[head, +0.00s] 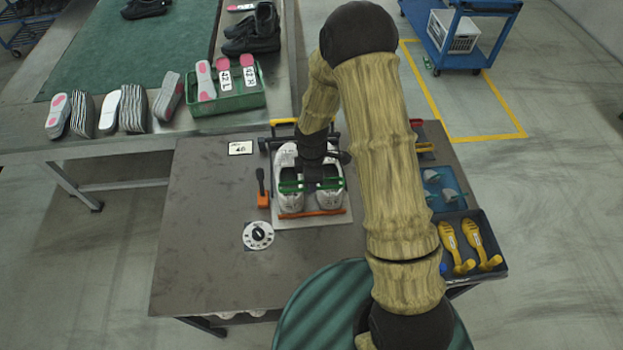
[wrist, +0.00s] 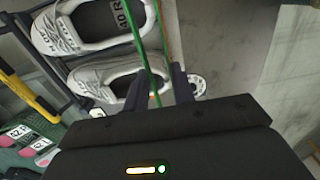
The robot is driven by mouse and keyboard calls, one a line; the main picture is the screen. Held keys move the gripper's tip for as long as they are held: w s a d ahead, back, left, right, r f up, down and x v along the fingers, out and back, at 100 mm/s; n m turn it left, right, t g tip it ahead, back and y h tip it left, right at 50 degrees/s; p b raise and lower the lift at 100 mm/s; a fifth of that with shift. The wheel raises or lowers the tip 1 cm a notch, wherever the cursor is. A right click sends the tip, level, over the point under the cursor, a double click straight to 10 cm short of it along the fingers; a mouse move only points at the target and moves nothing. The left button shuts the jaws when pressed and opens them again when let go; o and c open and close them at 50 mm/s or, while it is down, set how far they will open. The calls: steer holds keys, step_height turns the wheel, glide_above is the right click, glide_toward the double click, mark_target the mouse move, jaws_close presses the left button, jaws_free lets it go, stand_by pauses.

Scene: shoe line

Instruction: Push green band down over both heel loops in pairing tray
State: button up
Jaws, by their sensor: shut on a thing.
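Two pale grey-white shoes, the left one (head: 287,203) and the right one (head: 329,203), sit side by side in the dark-framed pairing tray (head: 266,146). The wrist view shows them as an upper shoe (wrist: 70,38) labelled 40 R and a lower shoe (wrist: 90,75). The green band (head: 291,187) crosses both shoes near their openings; in the wrist view the band (wrist: 145,50) runs as stretched green strands. My gripper (wrist: 158,82) is shut on the band, its fingers beside the lower shoe. The heel loops are not clear, so I cannot tell whether the band is around them.
An orange bar (head: 312,213) lies at the tray's near edge. An orange-handled tool (head: 262,190) and a round dial (head: 258,235) are to the left. A black bin (head: 497,272) with yellow shoe forms is at right. The table's left part is clear.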

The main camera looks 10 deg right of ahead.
step_height(320, 180, down, 5)
steer(key=b, duration=0.3)
steer(key=shift+r, duration=0.2)
stand_by(0.3)
steer(key=shift+f+b, duration=0.25)
steer(key=shift+b, duration=0.05)
stand_by(0.5)
steer(key=o, duration=1)
steer(key=shift+o, duration=0.2)
steer(key=shift+r, duration=0.15)
step_height(320, 180, up, 9)
steer(key=p, duration=0.7)
stand_by(0.6)
